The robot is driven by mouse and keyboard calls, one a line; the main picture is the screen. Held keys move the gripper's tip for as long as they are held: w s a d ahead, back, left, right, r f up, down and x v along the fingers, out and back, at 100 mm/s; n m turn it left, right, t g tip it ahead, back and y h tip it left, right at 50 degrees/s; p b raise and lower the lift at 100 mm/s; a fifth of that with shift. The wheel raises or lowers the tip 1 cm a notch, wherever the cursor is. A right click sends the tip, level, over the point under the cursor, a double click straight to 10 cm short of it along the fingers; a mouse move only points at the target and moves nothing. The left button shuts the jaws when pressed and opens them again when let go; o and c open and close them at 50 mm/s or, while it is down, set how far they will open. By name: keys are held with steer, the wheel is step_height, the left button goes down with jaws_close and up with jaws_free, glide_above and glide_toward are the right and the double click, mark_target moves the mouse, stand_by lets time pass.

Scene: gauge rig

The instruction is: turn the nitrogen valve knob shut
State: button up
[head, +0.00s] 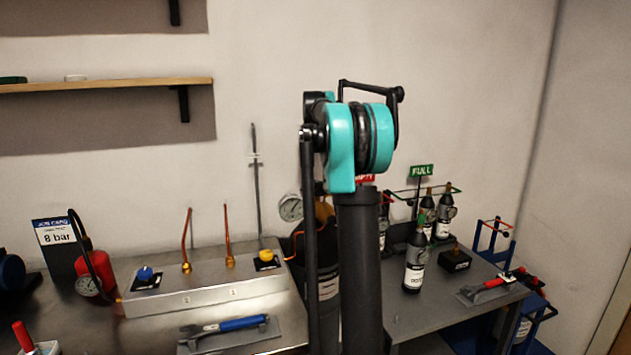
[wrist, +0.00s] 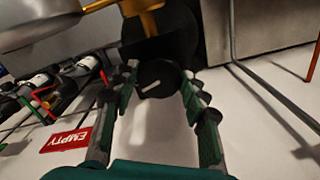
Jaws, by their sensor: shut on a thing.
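In the wrist view a round black knob (wrist: 152,88) with a white pointer line sits in front of a brass fitting (wrist: 145,15); I take it as the nitrogen valve knob. My gripper (wrist: 158,82) has one finger on each side of the knob and is shut on it. The white line is tilted, its right end higher. In the head view a dark gas cylinder (head: 327,272) with a brass-coloured shoulder stands behind my arm. My arm hides the knob and gripper there. A round gauge (head: 290,207) shows left of the arm.
A metal panel (head: 205,290) with a blue knob (head: 146,274) and yellow knob (head: 266,257) stands left. Small bottles (head: 415,262) stand right by a green FULL sign (head: 422,170). A red EMPTY sign (wrist: 68,140) and a rack of bottles are left in the wrist view.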

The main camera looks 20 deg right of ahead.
mark_target(315, 182)
steer(key=shift+m, duration=1.6)
steer(key=o, duration=1.2)
steer(key=shift+c, duration=0.2)
step_height(315, 182, up, 12)
